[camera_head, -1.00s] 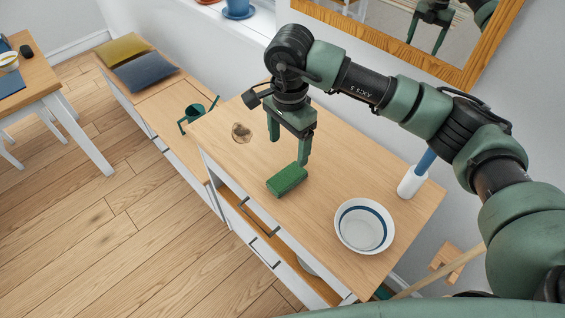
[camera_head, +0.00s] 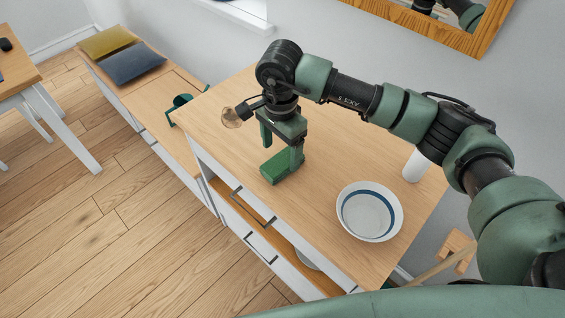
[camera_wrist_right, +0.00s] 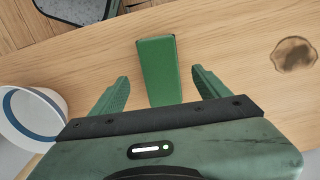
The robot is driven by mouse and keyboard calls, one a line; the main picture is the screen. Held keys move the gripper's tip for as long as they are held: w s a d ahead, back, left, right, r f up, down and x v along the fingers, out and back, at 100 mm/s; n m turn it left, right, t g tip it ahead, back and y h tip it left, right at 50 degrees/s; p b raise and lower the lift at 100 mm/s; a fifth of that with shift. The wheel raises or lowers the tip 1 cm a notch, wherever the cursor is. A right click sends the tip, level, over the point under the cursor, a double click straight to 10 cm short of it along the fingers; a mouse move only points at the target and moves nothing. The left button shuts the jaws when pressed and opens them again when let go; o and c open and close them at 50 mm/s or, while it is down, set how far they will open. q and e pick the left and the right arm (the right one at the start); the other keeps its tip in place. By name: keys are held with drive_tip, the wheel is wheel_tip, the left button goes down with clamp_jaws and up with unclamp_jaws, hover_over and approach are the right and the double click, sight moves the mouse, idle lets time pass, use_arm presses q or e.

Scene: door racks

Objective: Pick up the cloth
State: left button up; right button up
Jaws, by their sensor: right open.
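The cloth is a green folded block (camera_head: 281,170) lying flat on the wooden counter. In the right wrist view the cloth (camera_wrist_right: 160,70) lies lengthwise ahead of the gripper, with its near end between the two fingers in the picture. My right gripper (camera_head: 281,146) points down just above the cloth, open and empty. In the wrist view its fingers (camera_wrist_right: 160,90) stand on either side of the cloth, with gaps to it. Whether the fingertips reach down to the cloth's height is hard to tell. My left gripper is not in view.
A white bowl with a blue band (camera_head: 369,211) stands right of the cloth. A brownish round patch or object (camera_head: 231,117) is to the left. A white cylinder (camera_head: 415,166) stands at the back right.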

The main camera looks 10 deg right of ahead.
sight(280, 162)
wheel_tip(280, 162, down, 4)
drive_tip(key=shift+r+p, duration=0.15)
drive_tip(key=shift+p, duration=0.7)
drive_tip(key=shift+f, duration=0.65)
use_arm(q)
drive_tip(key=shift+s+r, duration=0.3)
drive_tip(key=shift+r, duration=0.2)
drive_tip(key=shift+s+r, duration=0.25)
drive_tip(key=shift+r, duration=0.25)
use_arm(e)
drive_tip(key=c, duration=1.5)
drive_tip(key=shift+o, duration=0.2)
drive_tip(key=shift+a+r, duration=0.1)
drive_tip(key=shift+r, duration=0.05)
